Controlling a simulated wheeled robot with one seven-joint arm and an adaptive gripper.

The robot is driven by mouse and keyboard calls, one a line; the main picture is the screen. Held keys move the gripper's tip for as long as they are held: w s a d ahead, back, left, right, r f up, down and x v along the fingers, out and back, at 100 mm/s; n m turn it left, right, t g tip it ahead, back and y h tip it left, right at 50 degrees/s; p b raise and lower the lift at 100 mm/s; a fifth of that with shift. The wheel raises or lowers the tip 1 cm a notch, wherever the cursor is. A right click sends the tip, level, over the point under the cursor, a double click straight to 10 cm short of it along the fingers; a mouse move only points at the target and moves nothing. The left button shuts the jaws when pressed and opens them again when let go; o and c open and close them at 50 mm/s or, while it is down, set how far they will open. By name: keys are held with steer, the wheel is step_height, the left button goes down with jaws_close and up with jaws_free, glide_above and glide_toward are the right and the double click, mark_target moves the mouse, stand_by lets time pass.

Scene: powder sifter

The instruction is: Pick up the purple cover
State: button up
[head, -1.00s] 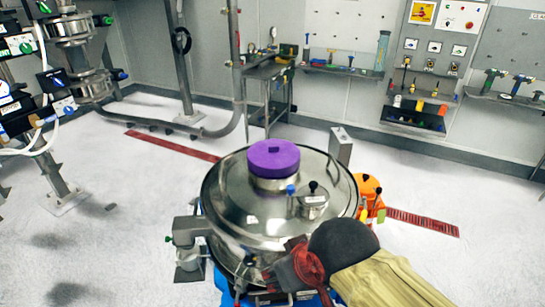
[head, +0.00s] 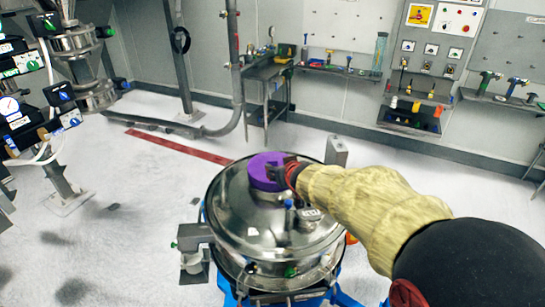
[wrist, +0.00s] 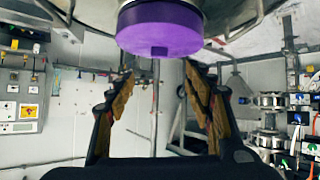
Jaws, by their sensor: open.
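The purple cover (head: 262,173) is a round cap seated on top of the round steel sifter (head: 268,228). In the wrist view the cover (wrist: 160,28) hangs at the top middle, as that picture is upside down, with a small tab on its near face. My gripper (head: 290,172) is at the right side of the cover in the head view. In the wrist view my gripper (wrist: 157,72) has its two fingers spread, with nothing between them. The cover lies beyond the fingertips. The head view does not show clearly whether they touch it.
A small knobbed fitting (head: 308,214) stands on the lid beside the cover, and a grey upright box (head: 336,150) is behind it. A workbench (head: 268,85) and tool walls stand at the back. The floor left of the sifter is mostly clear.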

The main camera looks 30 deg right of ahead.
steer(key=t+y+p, duration=0.1)
steer(key=p, duration=0.1)
glide_toward(273, 161)
steer(key=shift+w+d+r, duration=0.1)
steer(key=shift+d+r, duration=0.05)
steer(key=shift+w+f+t, duration=0.3)
steer(key=shift+w+f, duration=0.15)
steer(key=shift+w, duration=0.05)
steer(key=x, duration=0.7)
steer(key=shift+s+f, duration=0.15)
steer(key=shift+f, duration=0.05)
steer(key=shift+c, duration=1.1)
steer(key=c, duration=1.1)
